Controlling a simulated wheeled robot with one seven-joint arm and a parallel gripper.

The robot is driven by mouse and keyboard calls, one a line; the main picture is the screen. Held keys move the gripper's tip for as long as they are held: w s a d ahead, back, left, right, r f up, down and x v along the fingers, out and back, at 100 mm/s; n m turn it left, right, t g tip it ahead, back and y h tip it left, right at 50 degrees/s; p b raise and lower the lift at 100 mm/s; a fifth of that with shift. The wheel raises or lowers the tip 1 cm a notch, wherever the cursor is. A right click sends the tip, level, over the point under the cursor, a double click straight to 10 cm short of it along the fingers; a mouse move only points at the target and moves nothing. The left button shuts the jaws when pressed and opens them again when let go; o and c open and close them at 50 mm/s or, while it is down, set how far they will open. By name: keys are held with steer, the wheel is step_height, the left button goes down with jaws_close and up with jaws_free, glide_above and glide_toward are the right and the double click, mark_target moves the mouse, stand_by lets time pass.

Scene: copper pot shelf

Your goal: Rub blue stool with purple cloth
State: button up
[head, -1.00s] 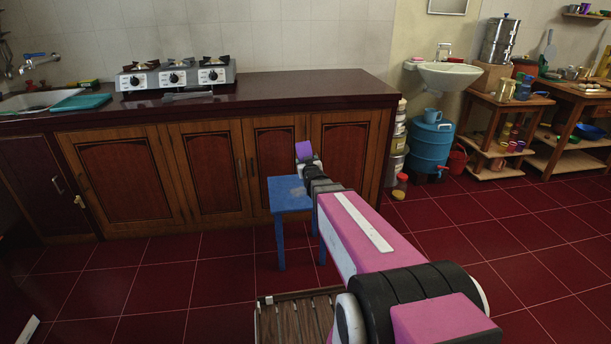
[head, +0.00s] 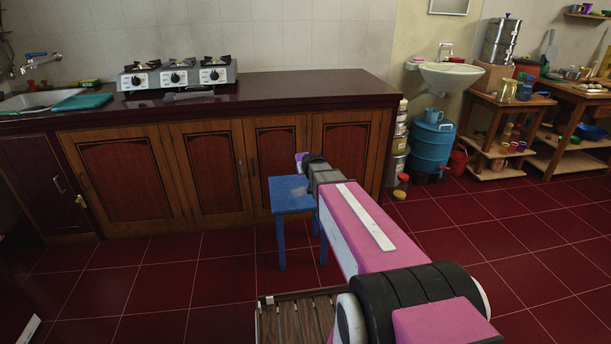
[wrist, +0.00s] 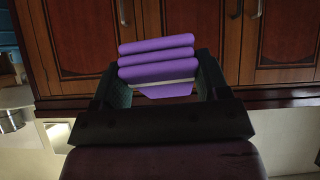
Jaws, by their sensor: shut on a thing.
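The blue stool (head: 286,192) stands on the floor in front of the cabinets, partly hidden behind my arm. The purple cloth (wrist: 156,58) is folded in layers and held between the two fingers of my gripper (wrist: 162,76) in the wrist view. In the head view only a small bit of the purple cloth (head: 299,156) shows past my gripper (head: 308,160). The gripper appears above and behind the stool's seat, and I see no contact between cloth and stool. The stool cannot be made out in the wrist view.
A wooden counter with cabinets (head: 210,165) runs behind the stool, with a gas stove (head: 178,76) on top. A slatted wooden piece (head: 298,316) lies low in front. A blue drum (head: 430,150) stands to the right. The red tiled floor (head: 180,270) left of the stool is clear.

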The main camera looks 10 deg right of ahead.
steer(key=w+f+g, duration=0.2)
steer(key=g, duration=0.1)
steer(key=shift+f+g, duration=0.3)
steer(key=shift+f, duration=0.05)
steer(key=shift+s+f+g, duration=0.1)
steer(key=shift+f+g, duration=0.45)
steer(key=shift+f, duration=0.95)
steer(key=shift+s+f+g, duration=0.1)
steer(key=shift+f+g, duration=0.45)
steer(key=shift+f, duration=0.9)
steer(key=shift+a, duration=0.1)
